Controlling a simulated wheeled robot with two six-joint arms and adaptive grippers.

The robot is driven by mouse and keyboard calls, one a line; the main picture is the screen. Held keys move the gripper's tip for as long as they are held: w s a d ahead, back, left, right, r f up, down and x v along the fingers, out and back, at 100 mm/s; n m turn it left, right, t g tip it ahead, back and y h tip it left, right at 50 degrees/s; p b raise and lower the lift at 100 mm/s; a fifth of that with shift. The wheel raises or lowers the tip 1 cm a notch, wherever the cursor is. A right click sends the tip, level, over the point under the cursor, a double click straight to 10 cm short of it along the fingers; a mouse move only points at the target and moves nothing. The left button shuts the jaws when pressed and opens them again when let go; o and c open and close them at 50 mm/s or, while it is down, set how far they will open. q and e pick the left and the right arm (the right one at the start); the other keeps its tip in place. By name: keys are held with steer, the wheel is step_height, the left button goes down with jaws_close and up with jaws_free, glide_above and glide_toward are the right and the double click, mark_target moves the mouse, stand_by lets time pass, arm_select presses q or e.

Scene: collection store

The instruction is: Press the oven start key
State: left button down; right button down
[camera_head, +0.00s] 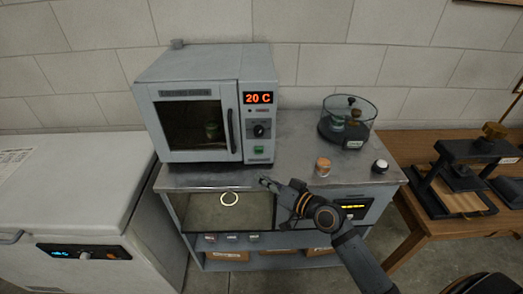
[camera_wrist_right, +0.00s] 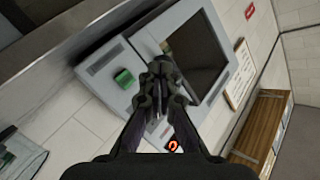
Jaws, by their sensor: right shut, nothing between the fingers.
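The oven (camera_head: 190,66) stands at the back left of the grey bench, its door shut and a small jar showing through the window. Its display (camera_head: 258,98) reads 20 C in red. A black knob (camera_head: 259,130) is below it, and the green key (camera_head: 259,150) is lower on the panel. The green key also shows in the right wrist view (camera_wrist_right: 124,77), left of the fingertips. My right gripper (camera_head: 265,181) is shut and empty, in front of and below the panel, apart from the key. It also shows in the right wrist view (camera_wrist_right: 161,72). My left gripper is out of view.
On the bench (camera_head: 290,150), a round glass vessel (camera_head: 363,112) holds small jars; an orange-topped jar (camera_head: 323,166) and a white-topped jar (camera_head: 380,165) stand near the front. A white chest (camera_head: 70,185) is left; a wooden table (camera_head: 425,150) with a black press (camera_head: 462,165) is right.

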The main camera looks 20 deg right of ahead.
mark_target(259, 150)
steer(key=w, duration=0.2)
steer(key=w+d+b, duration=0.1)
steer(key=w, duration=0.1)
steer(key=w+d+b, duration=0.1)
steer(key=w, duration=0.1)
steer(key=shift+w+f, duration=0.2)
steer(key=shift+w, duration=0.15)
steer(key=shift+w+d+r, duration=0.15)
steer(key=shift+w+d, duration=0.05)
steer(key=shift+w, duration=0.75)
steer(key=shift+b, duration=0.35)
steer(key=shift+w+d, duration=0.15)
steer(key=shift+w, duration=0.25)
steer(key=shift+w+d+b, duration=0.1)
steer(key=shift+w+b, duration=0.3)
steer(key=shift+b, duration=0.1)
stand_by(0.7)
stand_by(0.3)
steer(key=shift+s+a+p, duration=0.25)
steer(key=shift+s+p, duration=0.1)
steer(key=shift+s, duration=0.5)
